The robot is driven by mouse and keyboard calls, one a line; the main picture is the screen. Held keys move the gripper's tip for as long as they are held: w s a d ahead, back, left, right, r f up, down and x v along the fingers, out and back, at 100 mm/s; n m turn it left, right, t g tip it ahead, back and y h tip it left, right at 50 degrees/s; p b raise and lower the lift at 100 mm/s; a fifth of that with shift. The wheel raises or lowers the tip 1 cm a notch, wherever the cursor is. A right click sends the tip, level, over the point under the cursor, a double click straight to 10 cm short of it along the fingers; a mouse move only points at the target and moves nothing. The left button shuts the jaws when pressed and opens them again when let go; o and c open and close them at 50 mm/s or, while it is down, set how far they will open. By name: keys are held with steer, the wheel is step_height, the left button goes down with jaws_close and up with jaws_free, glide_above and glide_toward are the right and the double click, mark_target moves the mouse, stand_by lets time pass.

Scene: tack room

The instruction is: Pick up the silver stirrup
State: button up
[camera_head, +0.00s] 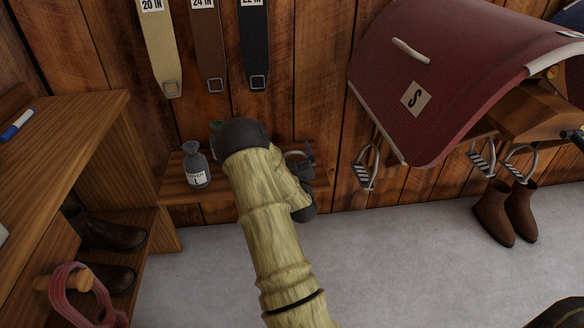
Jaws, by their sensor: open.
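A silver stirrup (294,154) is partly in view on the small wooden shelf at the wall, just right of my arm. My arm and the dark parts at its end cover some of it. My gripper (307,160) is at this shelf, beside or around that stirrup; I cannot tell whether they touch. The gripper is open, and its fingers are mostly hidden by my arm. Other silver stirrups hang under the saddles at the right, one below the red pad (366,170) and two further right (482,158).
The shelf (185,188) also holds a grey labelled bottle (196,166). Girths (212,45) hang above. A red saddle pad (450,75) juts out at the right. Brown boots (507,212) stand on the floor below. A wooden cabinet (60,150) fills the left.

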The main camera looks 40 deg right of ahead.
stand_by(0.4)
steer(key=c, duration=0.9)
step_height(320, 180, up, 10)
steer(key=p, duration=0.5)
steer(key=c, duration=0.4)
